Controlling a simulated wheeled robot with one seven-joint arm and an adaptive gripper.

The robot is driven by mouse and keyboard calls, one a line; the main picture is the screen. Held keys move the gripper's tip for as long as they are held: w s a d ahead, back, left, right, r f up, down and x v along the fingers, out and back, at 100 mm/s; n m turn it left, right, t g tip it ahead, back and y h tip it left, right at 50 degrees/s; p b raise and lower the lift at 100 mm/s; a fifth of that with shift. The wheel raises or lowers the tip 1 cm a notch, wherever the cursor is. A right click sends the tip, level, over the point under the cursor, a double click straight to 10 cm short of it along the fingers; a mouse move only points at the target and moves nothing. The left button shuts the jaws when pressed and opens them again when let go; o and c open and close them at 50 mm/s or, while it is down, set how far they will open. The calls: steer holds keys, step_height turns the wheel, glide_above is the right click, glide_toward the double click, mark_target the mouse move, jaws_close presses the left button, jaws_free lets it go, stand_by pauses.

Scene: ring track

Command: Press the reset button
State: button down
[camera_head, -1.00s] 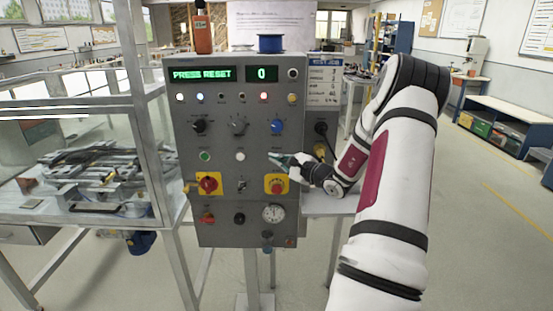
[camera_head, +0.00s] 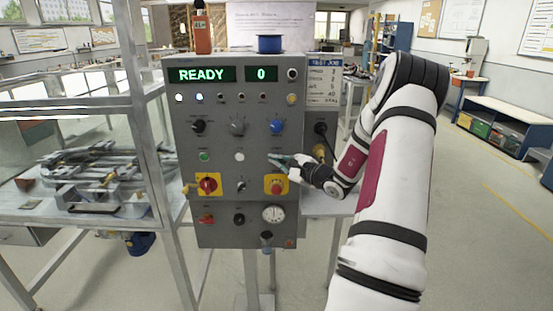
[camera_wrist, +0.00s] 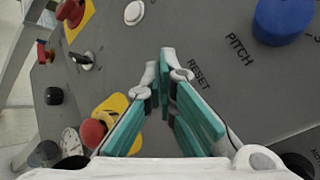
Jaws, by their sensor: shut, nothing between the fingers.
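The grey control panel (camera_head: 222,218) stands ahead, with a green display reading READY (camera_head: 206,74) and a second one reading 0 (camera_head: 261,74). My gripper (camera_head: 272,160) is shut and empty, with its tips at the panel face below the blue knob (camera_head: 277,127). In the wrist view my gripper (camera_wrist: 161,62) shows teal fingers, tips together, beside the printed RESET label (camera_wrist: 200,75). The reset button itself is hidden behind the fingertips. I cannot tell whether the tips still touch it.
A white button (camera_head: 240,156) and a green button (camera_head: 204,156) are to the left. A red mushroom button (camera_head: 277,188) on yellow is just below my gripper. A framed, clear-walled enclosure (camera_head: 75,170) stands left of the panel. Open floor (camera_head: 475,220) is at the right.

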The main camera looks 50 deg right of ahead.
steer(key=shift+s+a, duration=0.25)
steer(key=shift+s+a+p, duration=0.3)
steer(key=shift+s+a, duration=1.35)
steer(key=shift+a, duration=0.25)
